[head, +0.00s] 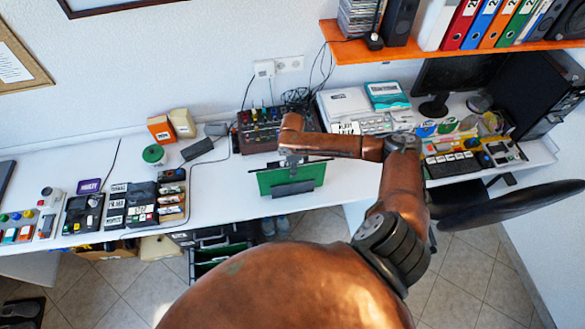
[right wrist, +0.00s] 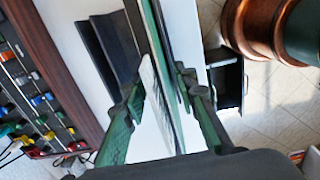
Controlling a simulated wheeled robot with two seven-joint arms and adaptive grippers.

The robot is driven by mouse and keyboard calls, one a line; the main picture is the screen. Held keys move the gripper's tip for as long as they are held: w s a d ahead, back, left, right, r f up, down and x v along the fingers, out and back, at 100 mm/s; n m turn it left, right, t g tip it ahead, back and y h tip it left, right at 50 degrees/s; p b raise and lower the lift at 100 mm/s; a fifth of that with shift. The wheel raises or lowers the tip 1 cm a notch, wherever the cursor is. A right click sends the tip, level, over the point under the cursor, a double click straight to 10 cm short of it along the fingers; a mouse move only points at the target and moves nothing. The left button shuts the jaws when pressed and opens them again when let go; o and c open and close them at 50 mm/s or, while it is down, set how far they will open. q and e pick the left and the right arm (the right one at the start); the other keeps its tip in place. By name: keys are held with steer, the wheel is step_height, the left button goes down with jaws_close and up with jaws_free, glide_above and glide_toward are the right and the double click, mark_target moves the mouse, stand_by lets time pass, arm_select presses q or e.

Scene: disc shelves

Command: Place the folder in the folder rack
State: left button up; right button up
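The green folder (head: 290,178) hangs upright near the front edge of the white table in the head view. In the right wrist view the folder (right wrist: 163,62) shows edge-on as green covers with a white inside. My right gripper (right wrist: 163,108) points down, with one finger on each side of the folder, closed against it. Dark upright panels, seemingly the folder rack (right wrist: 112,45), stand close to the folder on the mixer side. A dark grey strip (head: 293,188) crosses the folder's lower front in the head view; I cannot tell what it belongs to. My left gripper is not in view.
A mixer (head: 262,125) with many knobs stands behind the folder. Several devices (head: 130,205) lie to the left, and books (head: 388,95) lie at the back right. An orange shelf (head: 450,48) hangs above. Clear tabletop (head: 220,180) lies left of the folder.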

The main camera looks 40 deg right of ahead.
steer(key=shift+r, duration=0.1)
step_height(320, 180, up, 12)
steer(key=shift+r+b, duration=0.1)
steer(key=shift+b, duration=0.55)
